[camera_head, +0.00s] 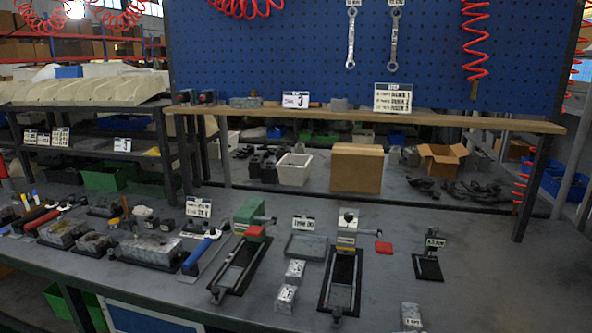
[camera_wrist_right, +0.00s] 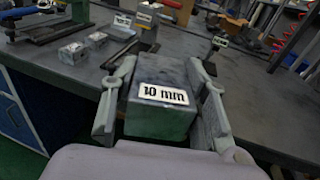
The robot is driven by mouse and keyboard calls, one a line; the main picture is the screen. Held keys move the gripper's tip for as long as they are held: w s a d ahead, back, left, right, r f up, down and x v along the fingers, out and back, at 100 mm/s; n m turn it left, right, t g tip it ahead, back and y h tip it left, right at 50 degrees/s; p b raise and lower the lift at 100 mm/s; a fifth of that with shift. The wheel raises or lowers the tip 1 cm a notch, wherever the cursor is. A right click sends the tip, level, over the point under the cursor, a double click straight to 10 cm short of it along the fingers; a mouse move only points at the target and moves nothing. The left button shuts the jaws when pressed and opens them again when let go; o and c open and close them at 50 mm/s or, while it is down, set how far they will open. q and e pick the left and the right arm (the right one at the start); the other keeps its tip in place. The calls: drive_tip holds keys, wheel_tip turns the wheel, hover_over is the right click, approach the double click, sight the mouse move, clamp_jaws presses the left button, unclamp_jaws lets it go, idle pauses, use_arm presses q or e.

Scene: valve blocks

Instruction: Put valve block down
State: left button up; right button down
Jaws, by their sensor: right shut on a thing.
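A grey valve block (camera_wrist_right: 160,115) with a white "10 mm" label sits between the two fingers of my right gripper (camera_wrist_right: 160,72) in the right wrist view. The fingers are shut on its sides. I cannot tell whether its underside touches the bench. My left gripper is not in view.
Between the blocks stands a black-based clamp fixture (camera_head: 341,280); a green fixture (camera_head: 240,255) is farther left. A shallow grey tray (camera_head: 306,246) lies behind the small blocks. A small black stand (camera_head: 428,266) is at the right. The bench right of it is clear.

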drive_tip(key=shift+s+a+r, duration=0.25)
drive_tip(key=shift+s+a, duration=0.15)
drive_tip(key=shift+s, duration=0.2)
drive_tip(key=shift+s+a+r, duration=0.2)
drive_tip(key=shift+s+a, duration=0.15)
drive_tip(key=shift+s, duration=0.2)
drive_tip(key=w+d+r+m+h, duration=0.1)
drive_tip(key=w+d+r+h, duration=0.1)
drive_tip(key=w+d, duration=0.5)
drive_tip(key=w+d+r+m+h, duration=0.1)
drive_tip(key=w+d+r+h, duration=0.1)
drive_tip(key=w+d, duration=0.6)
drive_tip(key=d, duration=0.3)
drive_tip(key=shift+w+d+m+g, duration=0.25)
drive_tip(key=shift+d+m+g, duration=0.05)
drive_tip(key=shift+d+m, duration=0.1)
wheel_tip(320, 180, down, 20)
drive_tip(key=b, duration=0.5)
drive_tip(key=shift+a+r, duration=0.1)
drive_tip(key=shift+r, duration=0.15)
